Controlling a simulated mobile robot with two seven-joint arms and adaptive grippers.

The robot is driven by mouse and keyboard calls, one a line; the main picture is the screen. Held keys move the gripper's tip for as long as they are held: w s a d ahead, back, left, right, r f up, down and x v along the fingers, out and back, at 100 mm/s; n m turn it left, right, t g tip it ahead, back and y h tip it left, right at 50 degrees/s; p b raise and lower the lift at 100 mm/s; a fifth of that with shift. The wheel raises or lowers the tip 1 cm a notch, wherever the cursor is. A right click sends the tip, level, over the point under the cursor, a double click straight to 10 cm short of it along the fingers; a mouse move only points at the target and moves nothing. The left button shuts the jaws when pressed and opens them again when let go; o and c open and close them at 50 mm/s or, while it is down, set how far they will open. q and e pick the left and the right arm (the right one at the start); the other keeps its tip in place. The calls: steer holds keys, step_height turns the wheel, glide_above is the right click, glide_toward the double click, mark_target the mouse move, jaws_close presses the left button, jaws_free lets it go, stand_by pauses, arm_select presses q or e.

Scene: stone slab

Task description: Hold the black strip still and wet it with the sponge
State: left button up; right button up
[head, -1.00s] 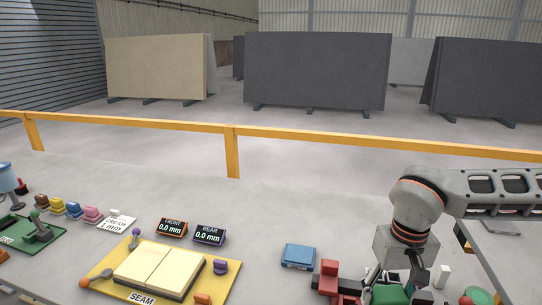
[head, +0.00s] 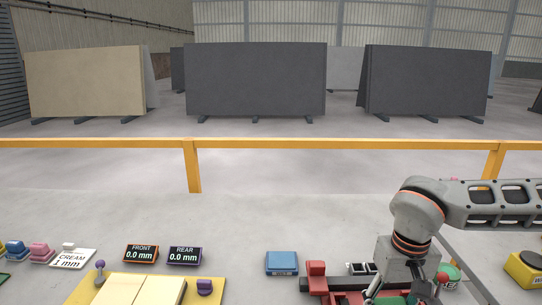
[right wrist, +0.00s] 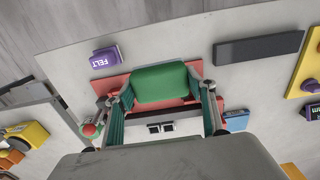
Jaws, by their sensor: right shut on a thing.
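A dark strip (right wrist: 258,48) lies flat on the grey slab in the right wrist view, to the right of the gripper, with nothing touching it that I can see. My right gripper (right wrist: 160,88) is shut on a green block, likely the sponge (right wrist: 160,82), with one finger on each side of it. The block is over a red fixture (right wrist: 116,86), which shows past its edges. Whether the block touches the fixture, I cannot tell. In the head view my right gripper (head: 396,299) is at the bottom edge, mostly cut off. My left gripper is in neither view.
A purple FELT block (right wrist: 104,57) lies left of the gripper. In the head view, a blue block (head: 281,262) sits left of the red fixture, with FRONT (head: 141,253) and REAR (head: 184,255) readouts and a yellow seam board (head: 215,294) further left. The back slab is clear.

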steer(key=shift+s, duration=0.15)
steer(key=shift+d, duration=0.1)
stand_by(0.3)
steer(key=w+a, duration=0.2)
steer(key=a, duration=1.5)
steer(key=shift+w+f, duration=0.2)
steer(key=shift+w, duration=0.1)
